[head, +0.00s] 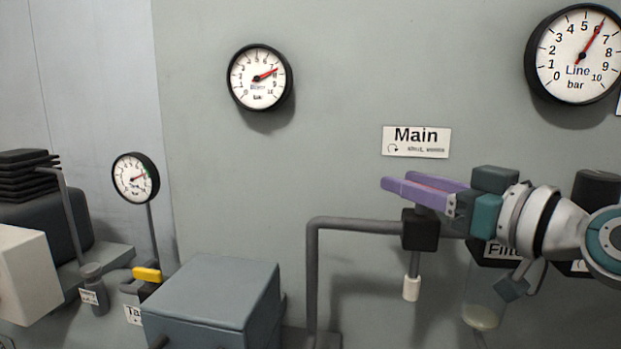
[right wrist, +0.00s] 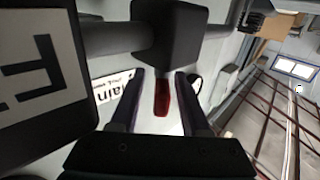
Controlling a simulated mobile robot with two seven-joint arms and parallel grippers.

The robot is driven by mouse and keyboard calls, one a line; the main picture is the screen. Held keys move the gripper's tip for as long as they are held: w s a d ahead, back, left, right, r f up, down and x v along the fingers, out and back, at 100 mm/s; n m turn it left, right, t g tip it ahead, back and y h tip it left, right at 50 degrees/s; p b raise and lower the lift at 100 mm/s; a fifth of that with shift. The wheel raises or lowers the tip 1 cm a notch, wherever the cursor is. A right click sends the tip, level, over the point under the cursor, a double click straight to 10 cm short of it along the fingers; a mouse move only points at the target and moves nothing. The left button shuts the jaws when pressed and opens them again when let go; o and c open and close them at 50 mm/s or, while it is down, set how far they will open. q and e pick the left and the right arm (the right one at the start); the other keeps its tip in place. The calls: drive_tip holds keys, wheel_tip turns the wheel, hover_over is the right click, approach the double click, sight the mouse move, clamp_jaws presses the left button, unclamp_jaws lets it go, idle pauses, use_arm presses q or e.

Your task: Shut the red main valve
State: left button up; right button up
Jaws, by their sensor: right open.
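The main valve's black block body (head: 420,228) sits on a grey pipe below the "Main" label (head: 416,141). In the right wrist view the valve body (right wrist: 170,32) is just ahead of the fingertips. The red handle (right wrist: 161,97) lies between the two fingers, with visible space on both sides. In the head view the handle is hidden behind my right gripper (head: 400,181). That gripper, with purple fingers, is open around the handle, level with the top of the valve body. My left gripper is not in view.
A white-tipped rod (head: 411,288) hangs below the valve body. The filter bowl (head: 483,308) is below the gripper. A round line gauge (head: 575,52) is at upper right. A grey box (head: 212,300) and a yellow handle (head: 147,274) stand left. Wall above the gripper is mostly clear.

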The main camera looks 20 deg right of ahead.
drive_tip(key=shift+w+a, duration=0.2)
drive_tip(key=shift+w, duration=0.5)
clamp_jaws()
